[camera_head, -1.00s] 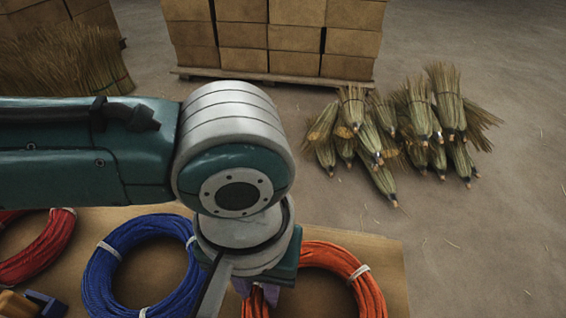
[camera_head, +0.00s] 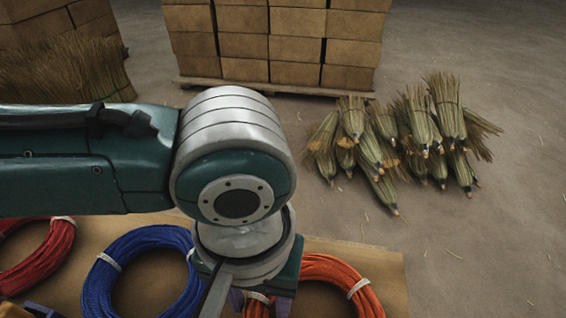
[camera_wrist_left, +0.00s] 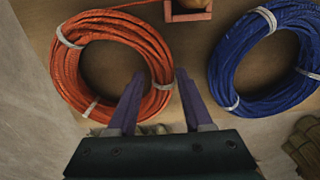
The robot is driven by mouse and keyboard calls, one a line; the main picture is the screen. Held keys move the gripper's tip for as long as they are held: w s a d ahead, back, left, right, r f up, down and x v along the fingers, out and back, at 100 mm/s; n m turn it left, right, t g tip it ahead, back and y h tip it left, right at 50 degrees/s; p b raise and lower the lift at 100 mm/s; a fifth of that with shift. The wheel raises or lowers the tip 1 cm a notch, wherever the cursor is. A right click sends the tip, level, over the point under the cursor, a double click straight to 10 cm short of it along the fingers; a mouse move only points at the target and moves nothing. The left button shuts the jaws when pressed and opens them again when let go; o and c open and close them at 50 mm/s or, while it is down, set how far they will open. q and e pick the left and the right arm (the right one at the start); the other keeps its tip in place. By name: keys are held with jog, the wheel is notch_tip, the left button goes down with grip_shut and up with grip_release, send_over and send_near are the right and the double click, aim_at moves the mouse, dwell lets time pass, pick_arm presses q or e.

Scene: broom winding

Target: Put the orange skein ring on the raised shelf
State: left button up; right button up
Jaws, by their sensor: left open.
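The orange skein ring (camera_head: 345,276) lies flat on the tan table, partly hidden by my left arm in the head view. White ties bind it. My left gripper (camera_head: 261,303) is at the ring's left side there. In the left wrist view the ring (camera_wrist_left: 74,70) is at upper left, and my left gripper (camera_wrist_left: 159,76) is open. Its two purple fingers straddle the strand on the ring's right side; I cannot tell whether they touch it. My right gripper is not in view. I cannot make out the raised shelf.
A blue ring (camera_head: 107,290) lies left of my gripper, close by, with a red ring (camera_head: 45,262) farther left. The tan table (camera_head: 387,268) ends just right of the orange ring.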

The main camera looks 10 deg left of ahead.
pick_arm(q)
notch_tip(320, 180, up, 11)
jog(key=p, duration=0.2)
jog(key=s+d+m+t+h, duration=0.2)
jog(key=s+d+h, duration=0.1)
jog(key=d+h, duration=0.2)
jog(key=s+a+f+y, duration=0.1)
jog(key=s+a+y, duration=0.1)
jog(key=a, duration=0.6)
jog(key=s+a+f+t+y, duration=0.1)
jog(key=s+a, duration=0.3)
jog(key=a, duration=0.5)
jog(key=shift+a+f+t+y, duration=0.25)
jog(key=shift+f+y, duration=0.2)
jog(key=shift+y, duration=0.45)
notch_tip(320, 180, up, 39)
jog(key=p, duration=3.8)
jog(key=shift+f, duration=0.2)
jog(key=shift+d, duration=0.1)
